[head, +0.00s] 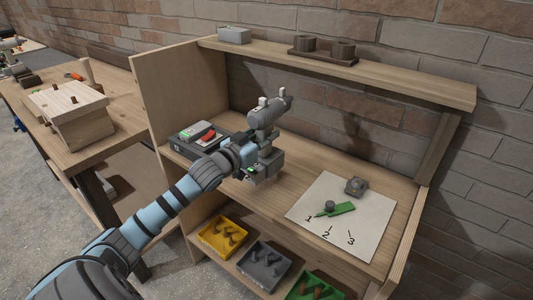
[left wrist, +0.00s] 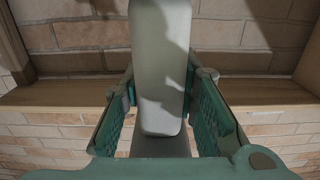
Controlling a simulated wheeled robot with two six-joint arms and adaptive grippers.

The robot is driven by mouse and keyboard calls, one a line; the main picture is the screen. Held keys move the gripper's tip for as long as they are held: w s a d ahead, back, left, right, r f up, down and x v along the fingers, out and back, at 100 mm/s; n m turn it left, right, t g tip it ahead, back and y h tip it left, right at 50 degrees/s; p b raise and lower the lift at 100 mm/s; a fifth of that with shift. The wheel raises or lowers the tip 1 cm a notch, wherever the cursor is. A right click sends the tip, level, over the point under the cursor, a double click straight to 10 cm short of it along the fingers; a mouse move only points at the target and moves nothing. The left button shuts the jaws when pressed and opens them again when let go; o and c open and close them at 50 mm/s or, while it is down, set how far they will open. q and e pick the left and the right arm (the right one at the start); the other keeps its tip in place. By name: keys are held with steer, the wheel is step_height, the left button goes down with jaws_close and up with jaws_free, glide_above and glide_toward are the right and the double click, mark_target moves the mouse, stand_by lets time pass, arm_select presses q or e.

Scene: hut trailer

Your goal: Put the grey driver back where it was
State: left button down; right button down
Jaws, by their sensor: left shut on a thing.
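My left gripper (head: 264,148) is shut on the grey driver (head: 268,112) and holds it over the middle of the workbench (head: 285,185). The driver's thick body points up and to the right. Part of its lower half is hidden by the gripper in the head view. In the left wrist view, a smooth grey part of the driver (left wrist: 160,75) stands between the two green-padded fingers of my left gripper (left wrist: 160,100). I cannot tell from the views whether the driver's lower end touches the bench. My right gripper is not in view.
A dark tray (head: 180,151) with grey and red items stands left of the driver. A numbered white sheet (head: 375,220) carries a green piece (head: 338,210) and a grey block (head: 356,186). The upper shelf (head: 400,80) holds a grey box (head: 234,35) and a brown holder (head: 322,56). Bins stand below.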

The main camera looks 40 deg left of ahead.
mark_target(266, 148)
arm_select(q)
step_height(266, 148, down, 4)
steer(key=shift+d+f+b, duration=0.1)
steer(key=shift+f+b, duration=0.15)
steer(key=shift+b, duration=0.4)
steer(key=c, duration=1.3)
jaws_free()
steer(key=shift+s, duration=0.1)
